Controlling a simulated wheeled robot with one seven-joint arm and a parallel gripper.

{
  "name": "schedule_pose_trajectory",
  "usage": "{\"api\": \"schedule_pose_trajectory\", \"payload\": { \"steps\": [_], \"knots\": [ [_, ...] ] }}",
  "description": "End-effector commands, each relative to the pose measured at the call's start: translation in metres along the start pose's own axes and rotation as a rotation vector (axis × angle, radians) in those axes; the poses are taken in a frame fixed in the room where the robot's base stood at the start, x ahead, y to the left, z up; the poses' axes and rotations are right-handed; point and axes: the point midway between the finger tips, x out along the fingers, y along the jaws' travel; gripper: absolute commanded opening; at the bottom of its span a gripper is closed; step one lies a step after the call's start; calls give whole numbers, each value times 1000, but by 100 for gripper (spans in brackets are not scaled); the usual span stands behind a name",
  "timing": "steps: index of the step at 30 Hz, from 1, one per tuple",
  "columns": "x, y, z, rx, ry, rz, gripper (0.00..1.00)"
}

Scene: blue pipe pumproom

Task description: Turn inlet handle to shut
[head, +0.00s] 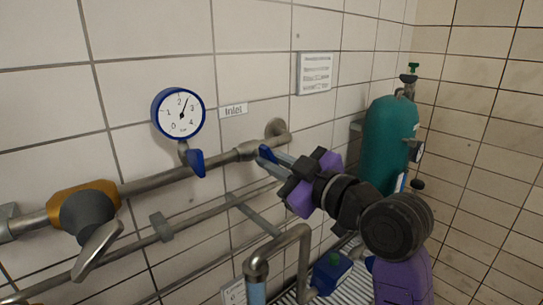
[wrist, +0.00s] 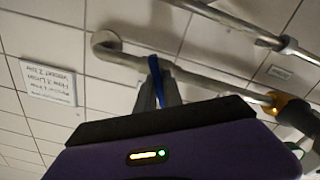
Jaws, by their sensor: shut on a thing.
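The inlet handle (head: 267,153) is a blue lever at the valve on the upper pipe, just below the "Inlet" label (head: 233,111). My gripper (head: 277,159) reaches in from the right and is shut on the handle. Its grey fingers cover part of the lever. In the wrist view, which looks upside down, the blue handle (wrist: 157,80) shows between the fingers (wrist: 166,94), in front of the pipe. The handle's exact angle to the pipe is hard to tell, as the gripper hides much of it.
A pressure gauge (head: 180,113) with a small blue handle (head: 196,163) sits left of the inlet valve. A grey lever with an orange body (head: 84,196) is farther left. A bent pipe (head: 283,240) rises below my arm. A green cylinder (head: 390,145) stands behind it, right.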

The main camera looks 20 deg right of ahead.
Motion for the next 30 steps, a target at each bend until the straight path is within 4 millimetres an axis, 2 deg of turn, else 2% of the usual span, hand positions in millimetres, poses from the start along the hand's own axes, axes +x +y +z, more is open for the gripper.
{"api": "schedule_pose_trajectory", "payload": {
  "steps": [15,30],
  "knots": [
    [0,-1,1,416,-7,-2,0],
    [0,-1,3,551,-7,-1,0]
  ]
}}
